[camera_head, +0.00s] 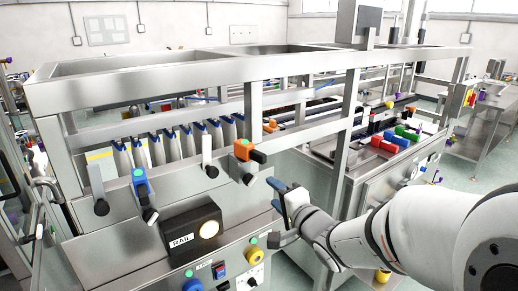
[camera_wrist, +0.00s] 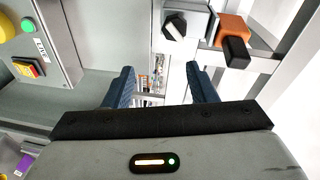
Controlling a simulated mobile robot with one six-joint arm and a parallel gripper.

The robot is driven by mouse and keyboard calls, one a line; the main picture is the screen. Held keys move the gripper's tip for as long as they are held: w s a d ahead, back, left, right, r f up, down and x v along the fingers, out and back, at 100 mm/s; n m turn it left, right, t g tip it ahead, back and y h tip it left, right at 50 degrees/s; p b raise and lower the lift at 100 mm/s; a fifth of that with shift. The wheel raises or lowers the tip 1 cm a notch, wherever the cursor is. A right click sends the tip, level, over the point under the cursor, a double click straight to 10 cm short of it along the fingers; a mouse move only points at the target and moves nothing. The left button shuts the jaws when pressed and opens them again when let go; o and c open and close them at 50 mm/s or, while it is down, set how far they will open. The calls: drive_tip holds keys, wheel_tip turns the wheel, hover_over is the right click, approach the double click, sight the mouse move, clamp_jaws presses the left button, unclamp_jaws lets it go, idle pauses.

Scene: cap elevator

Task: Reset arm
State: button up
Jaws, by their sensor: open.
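My gripper (camera_head: 281,196) is at the end of my white arm, in front of the steel machine's right front corner in the head view. Its two dark blue fingers (camera_wrist: 161,88) stand apart in the wrist view, with nothing between them. The fingers look clear of the machine, though the exact distance cannot be told. An orange and black handle (camera_head: 250,152) sits on the machine front, up and left of the gripper; it also shows at the upper right of the wrist view (camera_wrist: 233,40).
The steel machine (camera_head: 130,80) fills the left and middle. On its front are a blue lever (camera_head: 140,182), a black RAIL box (camera_head: 191,236) with a lit button, and several knobs. Red, blue and green blocks (camera_head: 390,141) lie farther right. Floor (camera_head: 452,170) shows at the right.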

drive_tip(key=s+d+f+n+g+h, duration=0.2)
drive_tip(key=d+h, duration=0.4)
drive_tip(key=d, duration=0.1)
drive_tip(key=s+d+f+n+g, duration=0.1)
drive_tip(key=s+n+g, duration=0.3)
drive_tip(key=s, duration=0.5)
drive_tip(key=s+d+f+n+g+h, duration=0.1)
drive_tip(key=s+f+n+g, duration=0.2)
drive_tip(key=s, duration=0.7)
drive_tip(key=n+g, duration=0.1)
drive_tip(key=g, duration=0.1)
drive_tip(key=shift+s+d+n+g+h, duration=0.25)
drive_tip(key=shift+d+n+g+h, duration=0.05)
drive_tip(key=shift+g, duration=0.1)
drive_tip(key=shift+f, duration=0.1)
drive_tip(key=shift+c, duration=0.4)
